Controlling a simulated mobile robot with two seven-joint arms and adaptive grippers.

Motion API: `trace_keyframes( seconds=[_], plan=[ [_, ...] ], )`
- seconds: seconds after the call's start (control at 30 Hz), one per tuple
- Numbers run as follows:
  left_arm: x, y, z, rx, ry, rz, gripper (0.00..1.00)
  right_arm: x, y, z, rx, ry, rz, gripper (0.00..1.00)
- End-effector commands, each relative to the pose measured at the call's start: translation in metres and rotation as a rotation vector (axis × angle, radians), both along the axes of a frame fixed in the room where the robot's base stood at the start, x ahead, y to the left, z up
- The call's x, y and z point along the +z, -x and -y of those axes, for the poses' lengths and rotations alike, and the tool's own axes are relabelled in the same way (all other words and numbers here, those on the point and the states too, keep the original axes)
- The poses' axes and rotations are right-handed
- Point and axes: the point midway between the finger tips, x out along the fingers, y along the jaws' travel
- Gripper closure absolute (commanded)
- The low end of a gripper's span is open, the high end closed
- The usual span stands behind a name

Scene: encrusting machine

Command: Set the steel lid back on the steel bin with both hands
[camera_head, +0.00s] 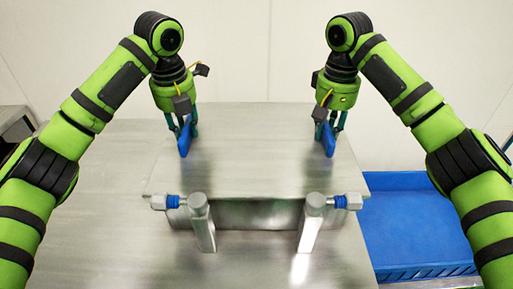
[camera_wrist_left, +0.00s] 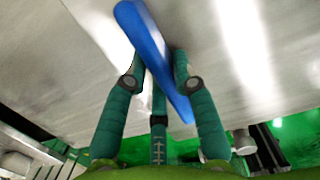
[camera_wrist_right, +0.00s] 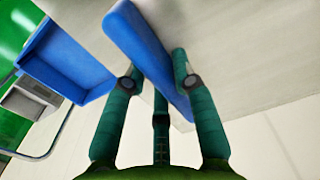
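The steel lid (camera_head: 255,150) is a wide flat plate with a blue handle on each side. It lies level over the steel bin (camera_head: 258,214), whose front wall shows below the lid's front edge. I cannot tell whether the lid touches the bin's rim all round. My left gripper (camera_head: 187,126) has its fingers closed around the left blue handle (camera_wrist_left: 143,32). My right gripper (camera_head: 328,126) has its fingers closed around the right blue handle (camera_wrist_right: 135,32). The lid's underside and the bin's opening are hidden.
A blue tray (camera_head: 415,225) lies to the right. The steel worktop (camera_head: 110,225) is bare at the left. A pale wall stands behind.

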Motion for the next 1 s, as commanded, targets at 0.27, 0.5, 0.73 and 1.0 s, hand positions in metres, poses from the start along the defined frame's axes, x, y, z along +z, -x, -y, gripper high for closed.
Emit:
trace_keyframes(
  seconds=[0.27, 0.5, 0.73, 1.0],
  plan=[
    [0.001, 0.000, 0.000, 0.001, 0.000, 0.000, 0.52, 0.002, 0.000, 0.000, 0.000, -0.001, 0.000, 0.52],
    [0.014, 0.001, 0.000, 0.001, 0.001, 0.004, 0.52, 0.002, 0.000, -0.001, 0.001, -0.002, 0.000, 0.52],
    [0.059, 0.006, -0.001, 0.002, -0.001, 0.007, 0.52, 0.002, 0.000, -0.001, 0.001, -0.002, 0.000, 0.52],
    [0.105, 0.012, 0.000, 0.002, -0.002, 0.003, 0.52, 0.001, 0.000, -0.001, 0.001, -0.002, 0.000, 0.52]
  ],
)
